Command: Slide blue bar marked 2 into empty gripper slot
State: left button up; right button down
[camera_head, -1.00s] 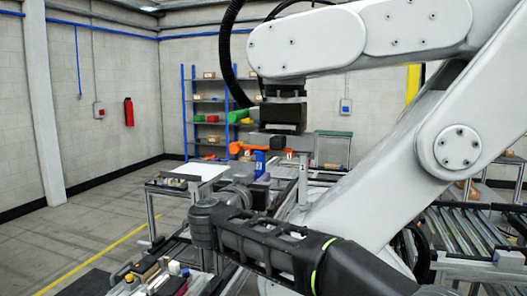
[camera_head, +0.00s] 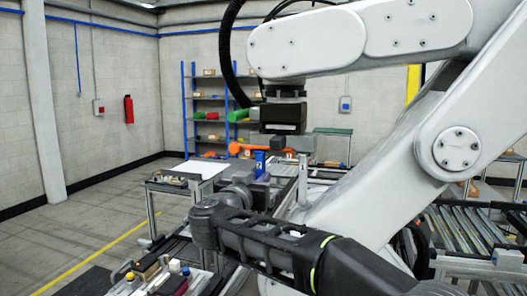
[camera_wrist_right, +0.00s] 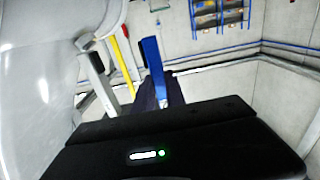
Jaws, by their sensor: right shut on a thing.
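The blue bar marked 2 (camera_head: 260,164) stands upright near the middle of the head view. My right gripper (camera_head: 258,181) is shut on its lower part; the black right forearm comes in from the right below it. In the right wrist view the blue bar (camera_wrist_right: 153,62) rises, slightly tilted, beyond the black gripper body (camera_wrist_right: 165,101). A large white arm carries a black tool (camera_head: 283,117) just above and right of the bar. An orange part (camera_head: 238,148) sits at the tool's left. The empty slot cannot be made out clearly. My left gripper is not in view.
A tray with several small parts (camera_head: 160,276) lies at the bottom. A roller conveyor (camera_head: 465,235) runs at right. The white arm (camera_head: 385,170) fills the right side. The floor at left is free.

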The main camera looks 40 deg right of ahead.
jog(key=shift+d, duration=0.1)
jog(key=shift+p+x, duration=0.5)
jog(key=shift+x, duration=0.45)
jog(key=shift+p, duration=0.3)
jog(key=shift+f, duration=0.1)
jog(key=c, duration=1.3)
grip_release()
